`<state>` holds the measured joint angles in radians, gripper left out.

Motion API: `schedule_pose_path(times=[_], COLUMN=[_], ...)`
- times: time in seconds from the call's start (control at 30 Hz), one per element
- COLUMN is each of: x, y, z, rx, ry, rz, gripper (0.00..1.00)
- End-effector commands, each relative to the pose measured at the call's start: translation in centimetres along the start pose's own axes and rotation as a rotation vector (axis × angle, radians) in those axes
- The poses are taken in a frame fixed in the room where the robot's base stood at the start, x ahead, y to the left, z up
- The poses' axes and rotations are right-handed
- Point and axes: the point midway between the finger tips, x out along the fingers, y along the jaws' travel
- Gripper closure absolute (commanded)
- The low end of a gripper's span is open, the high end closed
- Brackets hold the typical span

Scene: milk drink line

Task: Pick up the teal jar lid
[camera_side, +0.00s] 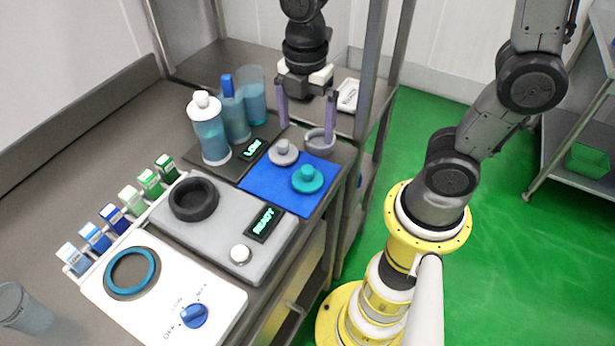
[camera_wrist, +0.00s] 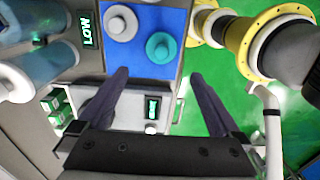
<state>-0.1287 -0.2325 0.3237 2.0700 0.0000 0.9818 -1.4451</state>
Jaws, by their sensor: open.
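The teal jar lid (camera_side: 307,179) lies on a blue mat (camera_side: 262,196), near the mat's right side. It is a round disc with a raised knob. In the wrist view the teal jar lid (camera_wrist: 161,47) shows above the gap between my fingers. My gripper (camera_side: 307,112) is open and empty, with its two purple fingers pointing down above the far side of the mat. The fingers also show in the wrist view (camera_wrist: 160,78), spread apart. A grey lid (camera_side: 284,152) with a knob lies beside the teal one on the mat.
A small grey-purple bowl (camera_side: 320,141) stands just behind the mat, close below my right finger. A grey device with a READY display (camera_side: 265,222) stands in front of the mat.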

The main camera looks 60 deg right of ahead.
Motion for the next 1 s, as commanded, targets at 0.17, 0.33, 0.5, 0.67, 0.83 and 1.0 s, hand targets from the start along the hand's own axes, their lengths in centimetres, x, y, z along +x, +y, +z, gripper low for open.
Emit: schedule_pose_path(times=[0.17,0.33,0.5,0.67,0.83,1.0], x=[3.6,6.1,7.2,8.9,11.3,12.3], y=[-0.2,-0.1,-0.1,-0.4,-0.4,-0.4], z=[0.0,0.0,0.0,0.0,-0.1,-0.1], rx=[0.002,0.002,0.002,0.002,0.002,0.002], ry=[-0.001,0.0,0.0,-0.001,0.0,0.0], rz=[-0.006,-0.003,0.0,-0.005,-0.003,0.0], gripper=[0.0,0.0,0.0,0.0,0.0,0.0])
